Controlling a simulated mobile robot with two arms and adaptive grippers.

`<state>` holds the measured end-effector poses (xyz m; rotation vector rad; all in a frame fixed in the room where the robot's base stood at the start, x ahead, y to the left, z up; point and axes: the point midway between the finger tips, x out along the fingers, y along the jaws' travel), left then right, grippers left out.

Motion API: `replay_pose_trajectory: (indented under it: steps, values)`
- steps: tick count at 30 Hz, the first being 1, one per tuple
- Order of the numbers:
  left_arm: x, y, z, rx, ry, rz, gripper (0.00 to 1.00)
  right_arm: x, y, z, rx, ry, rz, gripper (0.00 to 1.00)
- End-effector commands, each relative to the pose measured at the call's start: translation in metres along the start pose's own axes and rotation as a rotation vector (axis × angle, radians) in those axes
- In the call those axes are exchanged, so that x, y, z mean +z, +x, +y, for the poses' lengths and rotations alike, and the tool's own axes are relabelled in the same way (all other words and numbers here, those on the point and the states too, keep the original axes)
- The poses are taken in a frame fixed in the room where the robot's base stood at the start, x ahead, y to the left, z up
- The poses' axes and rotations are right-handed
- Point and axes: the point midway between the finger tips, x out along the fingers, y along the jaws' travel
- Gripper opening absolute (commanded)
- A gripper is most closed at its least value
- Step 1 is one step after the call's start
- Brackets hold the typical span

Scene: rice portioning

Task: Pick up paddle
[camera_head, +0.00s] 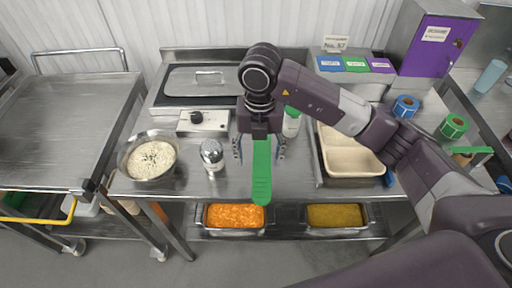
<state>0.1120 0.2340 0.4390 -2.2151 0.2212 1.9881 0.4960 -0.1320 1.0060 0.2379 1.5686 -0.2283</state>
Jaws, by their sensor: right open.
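A long green paddle (262,182) shows in the head view at the middle of the steel table, its rounded end at the table's front edge. My right gripper (259,152) is over the paddle's far part, fingers pointing down. One finger is on each side of the paddle, with gaps between them and it. The gripper is open. The gripper body hides the paddle's far end. I cannot tell how high the fingers are above the table. My left gripper is not in view.
A bowl of rice (150,158) and a shaker (212,154) stand left of the paddle. A green-capped bottle (291,124) is close behind the gripper's right side. Beige containers (352,163) stand to the right. Trays of orange (235,216) and yellow food (335,216) sit on the lower shelf.

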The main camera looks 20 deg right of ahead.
Motion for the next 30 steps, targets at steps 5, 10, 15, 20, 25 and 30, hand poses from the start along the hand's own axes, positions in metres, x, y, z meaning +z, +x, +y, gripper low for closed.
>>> replay_pose_trajectory:
  steps: [5,10,15,20,25,30]
  values:
    - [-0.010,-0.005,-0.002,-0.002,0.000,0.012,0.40,0.000,0.012,-0.004,-0.012,0.004,0.001,0.60]
    - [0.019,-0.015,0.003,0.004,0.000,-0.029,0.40,-0.001,0.029,-0.005,-0.010,0.005,0.001,0.60]
    - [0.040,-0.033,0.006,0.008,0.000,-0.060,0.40,-0.003,0.050,-0.010,-0.011,0.005,0.003,0.60]
    - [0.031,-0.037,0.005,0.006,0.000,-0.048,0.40,-0.003,0.072,-0.010,-0.009,0.003,0.000,0.60]
    - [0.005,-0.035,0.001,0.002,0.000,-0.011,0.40,-0.002,0.078,-0.009,-0.007,0.002,-0.002,0.60]
    - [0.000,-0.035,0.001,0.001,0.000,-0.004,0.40,-0.002,0.078,-0.009,-0.007,0.002,-0.002,0.55]
